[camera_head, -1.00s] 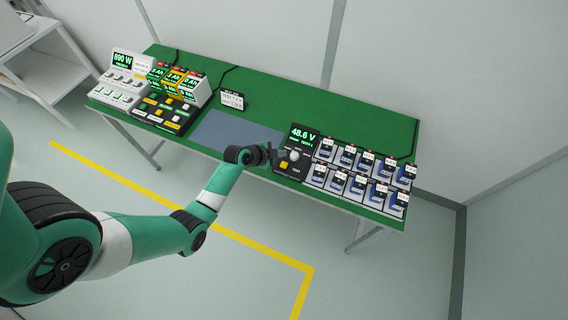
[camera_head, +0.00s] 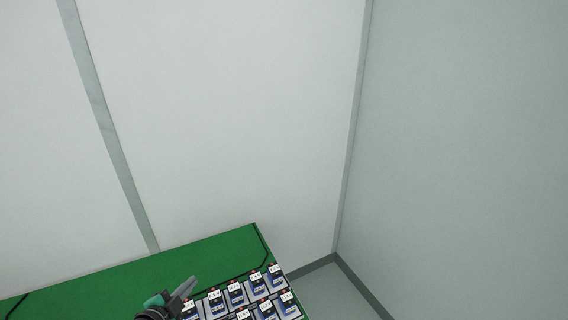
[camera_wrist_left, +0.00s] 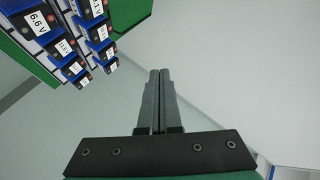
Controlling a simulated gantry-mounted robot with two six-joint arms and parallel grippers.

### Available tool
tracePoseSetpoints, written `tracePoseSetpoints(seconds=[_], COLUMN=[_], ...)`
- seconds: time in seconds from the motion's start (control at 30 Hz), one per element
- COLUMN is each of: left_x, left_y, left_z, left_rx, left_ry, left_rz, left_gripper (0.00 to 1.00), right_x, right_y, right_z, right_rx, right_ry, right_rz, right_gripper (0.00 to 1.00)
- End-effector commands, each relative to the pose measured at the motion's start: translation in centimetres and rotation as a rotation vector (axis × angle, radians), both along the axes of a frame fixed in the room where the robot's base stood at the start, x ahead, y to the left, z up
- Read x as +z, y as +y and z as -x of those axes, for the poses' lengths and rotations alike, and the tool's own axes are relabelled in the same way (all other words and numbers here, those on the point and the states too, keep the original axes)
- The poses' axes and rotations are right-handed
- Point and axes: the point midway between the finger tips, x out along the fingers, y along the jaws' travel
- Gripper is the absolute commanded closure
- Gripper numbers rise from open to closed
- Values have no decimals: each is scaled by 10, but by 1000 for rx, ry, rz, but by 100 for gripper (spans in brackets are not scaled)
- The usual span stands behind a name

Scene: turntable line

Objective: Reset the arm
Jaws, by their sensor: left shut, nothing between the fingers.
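My left gripper (camera_head: 187,287) shows at the bottom of the head view, with its dark fingers pointing up and to the right. It is beside the left end of the rows of blue battery modules. In the left wrist view the two fingers of my left gripper (camera_wrist_left: 159,75) lie together, shut and empty, over the bare floor. Most of my left arm is outside the head view. My right gripper is not in view.
Several labelled blue battery modules (camera_head: 236,297) stand in rows on the green table (camera_head: 205,255). They also show at the wrist view's upper left (camera_wrist_left: 65,45). White wall (camera_head: 250,110) rises behind the table, and a pale wall (camera_head: 460,150) stands at right.

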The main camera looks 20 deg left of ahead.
Motion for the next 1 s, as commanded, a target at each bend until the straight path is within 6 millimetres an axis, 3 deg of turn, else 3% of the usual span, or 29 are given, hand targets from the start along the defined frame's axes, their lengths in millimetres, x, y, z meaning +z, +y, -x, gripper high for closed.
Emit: tracePoseSetpoints(seconds=[0.03, 0.1, 0.27, 0.37, 0.5, 0.6, 0.7, 0.77, 0.83, 0.87, 0.9, 1.0], left_x=[42, 97, 226, 306, 409, 468, 510, 517, 516, 550, 570, 611], left_y=[-21, -47, -110, -147, -187, -200, -193, -186, -184, -184, -184, -184], left_z=[-17, -32, -38, -21, 30, 79, 134, 155, 153, 153, 152, 152], left_rx=[-36, -69, -132, -168, -223, -263, -299, -321, -351, -350, -349, -348], left_ry=[-78, -183, -441, -611, -853, -1016, -1166, -1200, -1165, -1167, -1166, -1165], left_rz=[-24, -37, -2, 69, 236, 398, 615, 788, 1000, 990, 985, 983], left_gripper=[100, 100, 100, 100, 100, 100, 100, 100, 100, 100, 100, 100], right_x=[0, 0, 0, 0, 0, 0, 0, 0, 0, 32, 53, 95], right_y=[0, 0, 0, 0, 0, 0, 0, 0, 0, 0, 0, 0], right_z=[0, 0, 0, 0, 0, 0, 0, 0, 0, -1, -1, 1], right_rx=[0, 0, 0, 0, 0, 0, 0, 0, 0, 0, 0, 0], right_ry=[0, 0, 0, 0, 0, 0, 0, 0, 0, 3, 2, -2], right_rz=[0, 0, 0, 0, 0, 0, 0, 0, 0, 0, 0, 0], right_gripper=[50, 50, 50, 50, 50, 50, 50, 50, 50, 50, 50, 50])
